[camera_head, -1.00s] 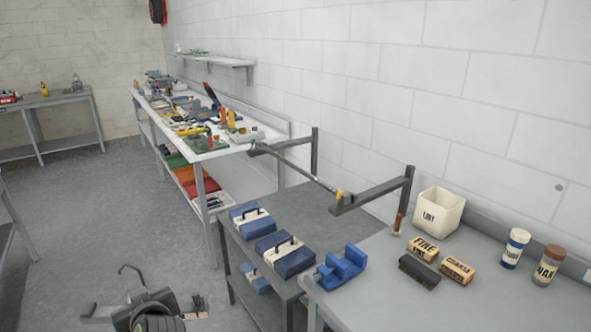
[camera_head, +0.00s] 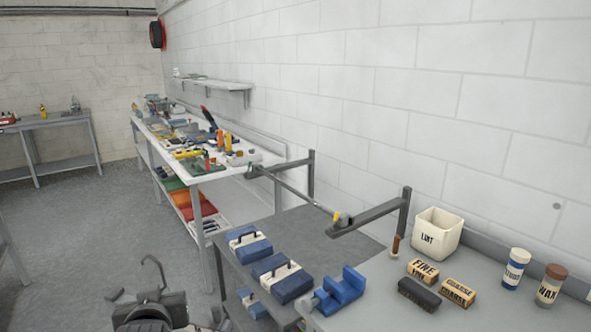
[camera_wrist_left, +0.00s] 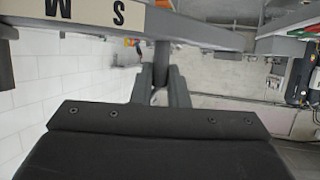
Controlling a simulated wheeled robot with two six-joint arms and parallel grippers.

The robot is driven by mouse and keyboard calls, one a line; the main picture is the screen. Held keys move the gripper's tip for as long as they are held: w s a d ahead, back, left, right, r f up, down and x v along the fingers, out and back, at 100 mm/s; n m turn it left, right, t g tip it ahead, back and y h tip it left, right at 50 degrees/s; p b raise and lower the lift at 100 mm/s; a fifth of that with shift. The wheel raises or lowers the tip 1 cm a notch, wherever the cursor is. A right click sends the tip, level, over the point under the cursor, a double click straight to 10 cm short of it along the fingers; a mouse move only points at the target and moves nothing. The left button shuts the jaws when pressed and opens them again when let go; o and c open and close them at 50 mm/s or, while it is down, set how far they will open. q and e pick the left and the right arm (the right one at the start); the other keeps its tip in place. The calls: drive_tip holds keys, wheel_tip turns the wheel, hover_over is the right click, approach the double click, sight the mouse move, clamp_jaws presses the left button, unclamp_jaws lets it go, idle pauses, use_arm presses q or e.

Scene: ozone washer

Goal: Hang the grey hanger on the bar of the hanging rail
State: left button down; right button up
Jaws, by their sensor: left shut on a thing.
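The grey hanger shows as a dark hook (camera_head: 156,270) above my left gripper (camera_head: 150,303), at the bottom left of the head view. In the left wrist view, the closed fingers (camera_wrist_left: 160,88) hold its dark neck (camera_wrist_left: 161,58). The hanger's grey body (camera_wrist_left: 215,38), with a cream label, crosses the top of that view. The hanging rail's bar (camera_head: 297,192) runs between two grey bracket arms, right of and beyond my left gripper, clear of the hanger. A small yellow and grey piece sits at the bar's near end. My right gripper is out of view.
A low grey bench with blue toolboxes (camera_head: 285,279) lies below the rail. A near bench (camera_head: 370,310) carries a blue vise, brushes, blocks, a LINT box (camera_head: 437,235) and jars. A cluttered workbench (camera_head: 205,163) stands beyond. Open floor (camera_head: 85,240) lies at left.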

use_arm(q)
drive_tip(key=d+r+m+h, duration=0.1)
drive_tip(key=s+d+r+m+h, duration=0.1)
drive_tip(key=d+r, duration=0.1)
drive_tip(key=d+r+m+h, duration=0.1)
drive_tip(key=shift+s+d+r+t+h, duration=0.3)
drive_tip(key=shift+s+d+r+t, duration=0.05)
drive_tip(key=shift+t, duration=0.05)
drive_tip(key=shift+s+d+r+m+h, duration=0.25)
drive_tip(key=shift+d+r+m+h, duration=0.1)
drive_tip(key=shift+d+m+h, duration=0.15)
drive_tip(key=shift+f, duration=0.1)
